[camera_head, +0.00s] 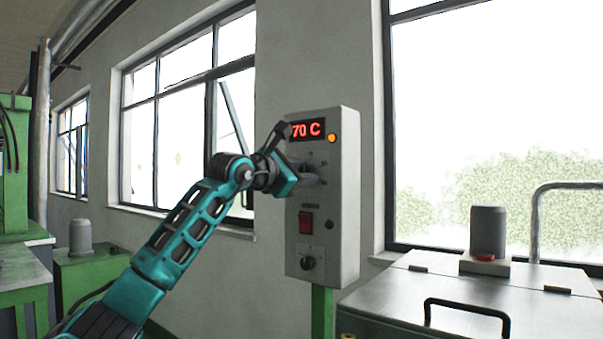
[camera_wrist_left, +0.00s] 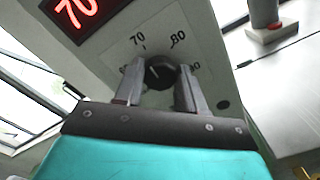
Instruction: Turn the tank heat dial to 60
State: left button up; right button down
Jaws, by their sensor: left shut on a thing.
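The grey control box (camera_head: 345,200) stands on a green post, with a red display (camera_head: 307,129) that reads 70 C. In the left wrist view the display (camera_wrist_left: 78,12) is partly cut off. The black heat dial (camera_wrist_left: 160,71) has 70 and 80 printed above it; the marks at its sides are partly covered by my fingers. The dial's pale line points up, slightly left, toward 70. My left gripper (camera_wrist_left: 158,88) is shut on the dial, one finger at each side. In the head view the left gripper (camera_head: 308,174) hides the dial. My right gripper is not in view.
Below the dial the box carries a red switch (camera_head: 305,222) and a second knob (camera_head: 308,262). An orange lamp (camera_head: 332,138) is beside the display. A metal tank lid (camera_head: 440,295) with a black handle is at the right. Windows line the wall behind.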

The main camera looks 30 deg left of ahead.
pick_arm(q)
jog(key=c, duration=0.4)
jog(key=shift+c, duration=0.2)
jog(key=shift+n, duration=0.3)
jog(key=n, duration=0.5)
jog(key=shift+a, duration=0.1)
jog(key=n, duration=0.4)
jog(key=shift+a+n, duration=0.1)
jog(key=shift+n, duration=0.9)
jog(key=shift+r, duration=0.1)
jog(key=o, duration=1.1)
jog(key=shift+c, duration=0.2)
